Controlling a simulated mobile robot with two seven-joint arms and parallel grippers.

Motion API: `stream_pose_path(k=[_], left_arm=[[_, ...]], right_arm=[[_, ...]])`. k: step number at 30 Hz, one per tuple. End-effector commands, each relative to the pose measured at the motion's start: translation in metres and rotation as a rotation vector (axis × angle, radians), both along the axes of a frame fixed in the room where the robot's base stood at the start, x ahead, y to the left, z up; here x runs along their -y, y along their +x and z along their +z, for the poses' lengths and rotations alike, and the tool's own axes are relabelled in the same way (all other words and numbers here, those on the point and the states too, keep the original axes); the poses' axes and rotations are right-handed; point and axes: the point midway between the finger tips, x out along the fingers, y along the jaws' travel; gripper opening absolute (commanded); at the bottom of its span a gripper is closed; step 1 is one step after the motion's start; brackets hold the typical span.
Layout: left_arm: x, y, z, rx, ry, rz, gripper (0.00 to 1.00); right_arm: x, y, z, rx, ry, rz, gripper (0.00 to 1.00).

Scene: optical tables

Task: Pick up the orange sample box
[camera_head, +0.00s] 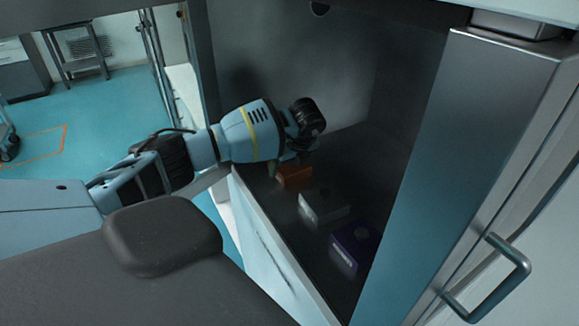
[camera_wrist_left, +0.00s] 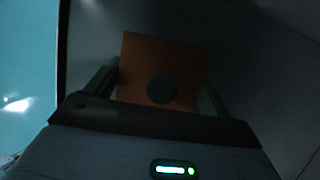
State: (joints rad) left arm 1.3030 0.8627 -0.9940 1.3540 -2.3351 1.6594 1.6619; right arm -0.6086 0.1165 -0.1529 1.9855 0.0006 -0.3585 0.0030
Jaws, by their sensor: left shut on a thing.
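The orange sample box (camera_head: 294,177) is at the far left of a row of boxes on the dark shelf inside the open cabinet. My left gripper (camera_head: 288,164) reaches in from the left and is shut on this box from above. In the left wrist view, the orange box (camera_wrist_left: 163,68) with a dark round spot sits between the two fingers. The head view does not show clearly whether the box touches the shelf. My right gripper is not in view.
A white-grey box (camera_head: 323,206) and a purple box (camera_head: 354,246) stand to the right on the shelf (camera_head: 345,155). The open cabinet door (camera_head: 470,150) with a metal handle (camera_head: 497,284) is at the right. The cabinet's left wall edge is close to my left arm.

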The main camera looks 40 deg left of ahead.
Motion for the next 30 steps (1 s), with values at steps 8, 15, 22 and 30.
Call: stream_pose_path(k=[8, 15, 22, 30], left_arm=[[0.000, 0.001, 0.033, 0.008, 0.000, 0.000, 0.49], [0.000, 0.001, 0.076, 0.006, -0.001, 0.000, 0.49], [0.000, 0.001, 0.099, 0.005, 0.000, 0.000, 0.49], [0.000, 0.001, 0.102, 0.002, 0.000, 0.000, 0.49]], right_arm=[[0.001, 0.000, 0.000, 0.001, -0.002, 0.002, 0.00], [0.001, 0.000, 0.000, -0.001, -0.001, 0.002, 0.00], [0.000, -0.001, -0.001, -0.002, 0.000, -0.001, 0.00], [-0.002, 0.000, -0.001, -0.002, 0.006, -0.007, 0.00]])
